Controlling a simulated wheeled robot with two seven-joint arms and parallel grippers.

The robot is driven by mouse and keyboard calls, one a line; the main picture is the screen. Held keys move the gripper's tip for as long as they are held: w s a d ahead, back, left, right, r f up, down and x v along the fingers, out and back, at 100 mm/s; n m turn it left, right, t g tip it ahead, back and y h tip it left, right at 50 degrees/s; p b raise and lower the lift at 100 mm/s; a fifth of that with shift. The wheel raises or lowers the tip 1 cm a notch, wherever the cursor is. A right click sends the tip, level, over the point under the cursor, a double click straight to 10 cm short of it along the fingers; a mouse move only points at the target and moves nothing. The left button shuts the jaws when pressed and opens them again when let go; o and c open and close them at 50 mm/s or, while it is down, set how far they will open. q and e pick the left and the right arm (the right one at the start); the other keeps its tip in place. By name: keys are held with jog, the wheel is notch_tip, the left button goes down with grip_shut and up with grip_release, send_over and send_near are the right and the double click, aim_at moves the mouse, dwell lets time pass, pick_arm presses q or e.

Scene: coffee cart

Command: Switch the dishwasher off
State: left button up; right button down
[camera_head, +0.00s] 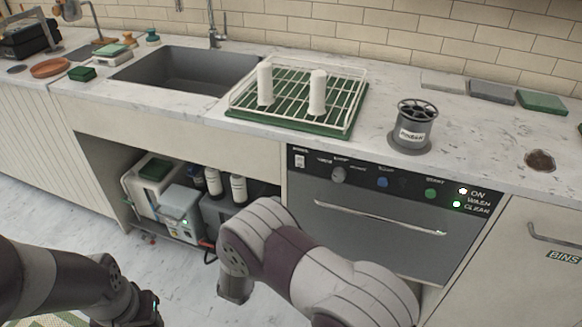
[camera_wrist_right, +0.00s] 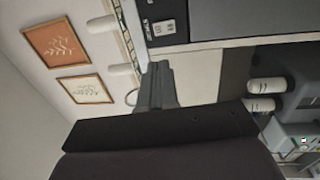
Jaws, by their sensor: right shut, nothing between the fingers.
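The dishwasher (camera_head: 375,225) is under the counter with its door shut. On its black control panel are a white power switch (camera_head: 299,161) at the left end, a grey knob, a blue button and a green start button (camera_head: 431,193). The ON light (camera_head: 463,191) and a second light below it are lit. In the right wrist view the power switch (camera_wrist_right: 163,28) shows beyond the fingertips, turned sideways. My right gripper (camera_wrist_right: 160,68) is shut and empty, apart from the switch. In the head view its fingers are not clear.
Left of the dishwasher is an open bay with bottles (camera_head: 238,188) and a grey-white machine (camera_head: 180,212). The sink (camera_head: 190,70) is at the back left.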

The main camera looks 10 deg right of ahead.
aim_at(298, 159)
jog(key=b+x, duration=0.1)
jog(key=x, duration=1.2)
jog(key=shift+w+d+r, duration=0.1)
jog(key=shift+w+d, duration=0.2)
